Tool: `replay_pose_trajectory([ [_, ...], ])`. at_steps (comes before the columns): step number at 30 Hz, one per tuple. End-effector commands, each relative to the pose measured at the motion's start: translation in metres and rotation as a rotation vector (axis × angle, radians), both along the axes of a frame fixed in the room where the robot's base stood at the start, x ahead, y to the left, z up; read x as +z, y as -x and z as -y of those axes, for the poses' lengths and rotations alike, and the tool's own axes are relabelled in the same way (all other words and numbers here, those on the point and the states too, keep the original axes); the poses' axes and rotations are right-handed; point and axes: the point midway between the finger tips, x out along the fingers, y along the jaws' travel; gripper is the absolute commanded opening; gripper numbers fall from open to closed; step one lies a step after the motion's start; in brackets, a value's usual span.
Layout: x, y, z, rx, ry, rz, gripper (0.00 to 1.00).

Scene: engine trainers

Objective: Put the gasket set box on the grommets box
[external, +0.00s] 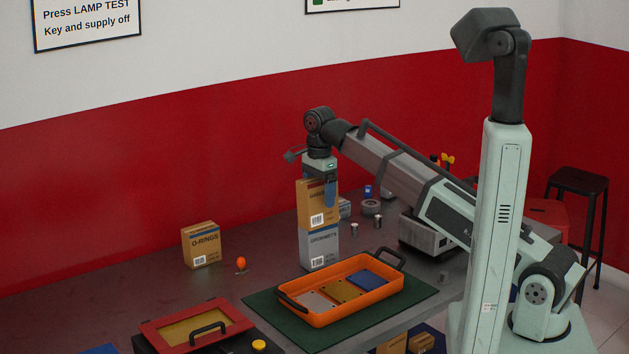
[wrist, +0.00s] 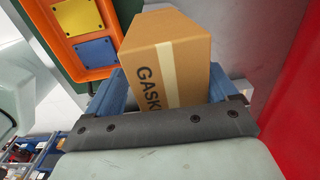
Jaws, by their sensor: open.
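The gasket set box (external: 316,212), tan with an orange-brown band and white label, stands upright on top of the grey-and-white grommets box (external: 319,248), appearing to rest on it. My gripper (external: 329,192) is above, pointing down, with its blue fingers open on either side of the gasket set box. In the wrist view, the gasket set box (wrist: 165,65) shows tape and the letters "GASK" between the two fingers of my gripper (wrist: 165,88). The grommets box is hidden there.
An orange tray (external: 340,313) with coloured plates lies on a green mat (external: 413,300) in front. The O-rings box (external: 201,244) stands left, near an orange-handled tool (external: 241,263). Small cans and a tape roll (external: 371,207) stand behind right. A red-framed case (external: 197,325) is front left.

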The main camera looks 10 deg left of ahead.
Motion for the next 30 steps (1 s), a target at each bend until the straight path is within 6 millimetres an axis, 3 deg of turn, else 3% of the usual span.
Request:
replay_pose_trajectory([
  [15,0.070,-0.001,-0.001,0.000,-0.001,0.001,0.86],
  [30,0.078,-0.001,0.000,0.000,-0.001,0.001,0.86],
])
